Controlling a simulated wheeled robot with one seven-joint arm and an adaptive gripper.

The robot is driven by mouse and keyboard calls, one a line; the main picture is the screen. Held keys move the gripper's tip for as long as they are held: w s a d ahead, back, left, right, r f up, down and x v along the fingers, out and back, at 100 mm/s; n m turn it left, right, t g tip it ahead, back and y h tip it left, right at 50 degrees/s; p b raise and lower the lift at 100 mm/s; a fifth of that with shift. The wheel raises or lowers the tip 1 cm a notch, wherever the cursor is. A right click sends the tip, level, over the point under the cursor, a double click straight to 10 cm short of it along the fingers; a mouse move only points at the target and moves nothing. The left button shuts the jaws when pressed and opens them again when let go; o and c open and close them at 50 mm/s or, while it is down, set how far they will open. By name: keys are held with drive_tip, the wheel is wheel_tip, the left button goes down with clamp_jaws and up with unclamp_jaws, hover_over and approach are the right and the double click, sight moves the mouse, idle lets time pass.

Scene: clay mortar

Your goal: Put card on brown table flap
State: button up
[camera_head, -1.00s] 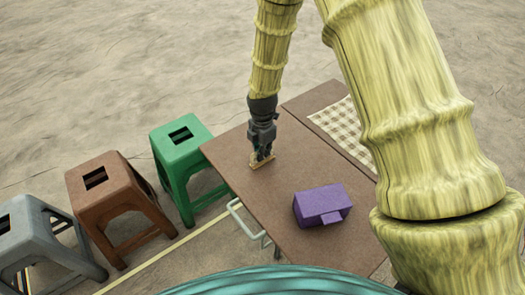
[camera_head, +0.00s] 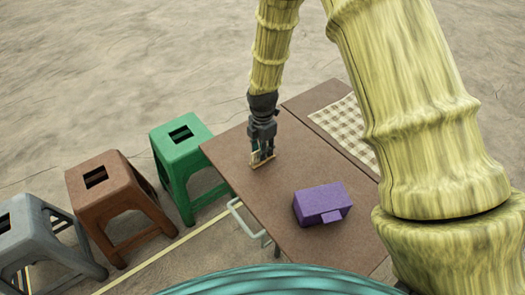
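A small tan card (camera_head: 262,162) is at the far left part of the brown table's front panel (camera_head: 245,180). My gripper (camera_head: 262,154) points down right over the card, with its fingertips at or around it. The fingers partly cover the card. It is too small to tell whether they grip it or whether it rests fully on the surface. The brown table has a second brown panel (camera_head: 296,103) behind a seam, and a checked cloth (camera_head: 345,122) lies on that panel.
A purple box (camera_head: 322,204) stands on the front panel, right of my gripper. Green (camera_head: 180,146), brown (camera_head: 108,182) and grey (camera_head: 30,231) stools stand to the left. A pale handle (camera_head: 243,221) sticks out at the table's near left edge. My arm hides the table's right side.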

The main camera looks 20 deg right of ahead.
wheel_tip(320, 180, up, 11)
drive_tip(key=shift+b, duration=0.4)
idle(0.6)
